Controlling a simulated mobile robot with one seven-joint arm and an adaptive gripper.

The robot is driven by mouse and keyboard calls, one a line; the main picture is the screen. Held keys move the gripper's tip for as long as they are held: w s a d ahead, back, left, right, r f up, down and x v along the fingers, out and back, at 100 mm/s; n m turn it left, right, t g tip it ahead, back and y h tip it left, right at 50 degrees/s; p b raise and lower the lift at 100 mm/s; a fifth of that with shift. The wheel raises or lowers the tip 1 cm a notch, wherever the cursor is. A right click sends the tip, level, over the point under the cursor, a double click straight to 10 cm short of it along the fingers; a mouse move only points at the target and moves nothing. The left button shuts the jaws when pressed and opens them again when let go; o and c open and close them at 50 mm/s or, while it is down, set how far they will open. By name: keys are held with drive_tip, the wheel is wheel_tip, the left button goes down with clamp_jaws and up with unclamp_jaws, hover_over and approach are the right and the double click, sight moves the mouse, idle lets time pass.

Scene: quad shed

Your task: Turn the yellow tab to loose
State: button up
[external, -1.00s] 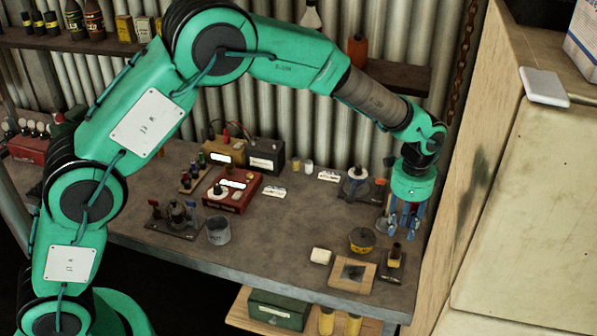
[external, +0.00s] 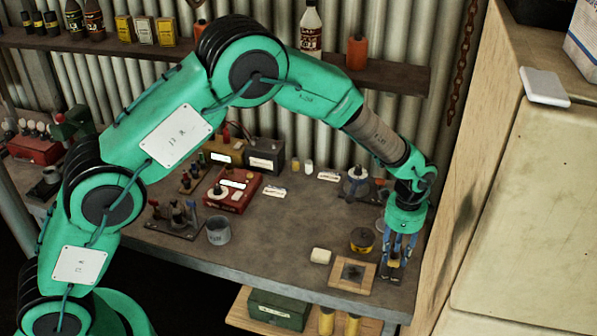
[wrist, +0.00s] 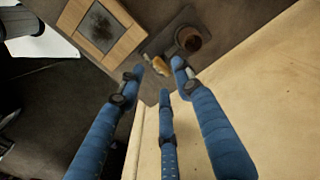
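The yellow tab (wrist: 173,67) shows in the wrist view as a small yellow-tan piece on a dark plate (wrist: 160,43), beside a round brown part (wrist: 189,38). The same dark plate (external: 391,277) is at the front right of the bench in the external view, mostly behind my fingers. My gripper (external: 395,258) points down over this plate. In the wrist view its blue fingers (wrist: 160,75) are spread apart with nothing between them. The tab appears just beyond the fingertips; I cannot tell whether any finger touches it. Any marking for loose is unreadable.
A wooden frame with a dark centre (external: 352,275) lies left of the plate. A tall pale cabinet (external: 520,210) stands close on the right. The middle of the bench is clear.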

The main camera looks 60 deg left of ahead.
sight(394, 261)
drive_tip(key=shift+f, duration=1.65)
clamp_jaws()
